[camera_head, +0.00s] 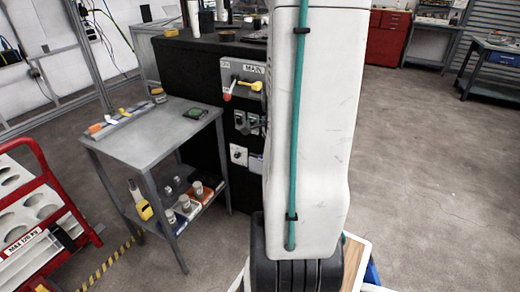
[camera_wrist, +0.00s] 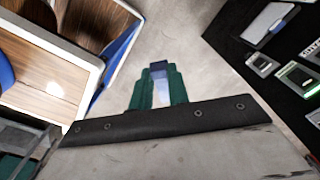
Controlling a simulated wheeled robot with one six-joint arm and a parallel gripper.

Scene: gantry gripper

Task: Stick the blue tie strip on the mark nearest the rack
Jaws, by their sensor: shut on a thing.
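In the wrist view my gripper (camera_wrist: 159,75) has green fingers, shut on a small piece that looks like the blue tie strip (camera_wrist: 160,90). The piece is pale to bluish between the fingers, with a darker blue end at the tips. Bare floor lies behind it. In the head view my arm's white link hides my gripper. A long grey holder with orange, white, yellow and blue pieces, possibly the rack (camera_head: 124,122), lies along the far left part of the grey table (camera_head: 165,135). I cannot make out the marks.
A black cabinet (camera_head: 190,75) with a MAIN switch panel stands behind the table; switch boxes (camera_wrist: 299,75) show at right in the wrist view. A red cart (camera_head: 50,175) stands at left. Wooden-floored trays (camera_wrist: 45,70) are at left in the wrist view. Floor at right is clear.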

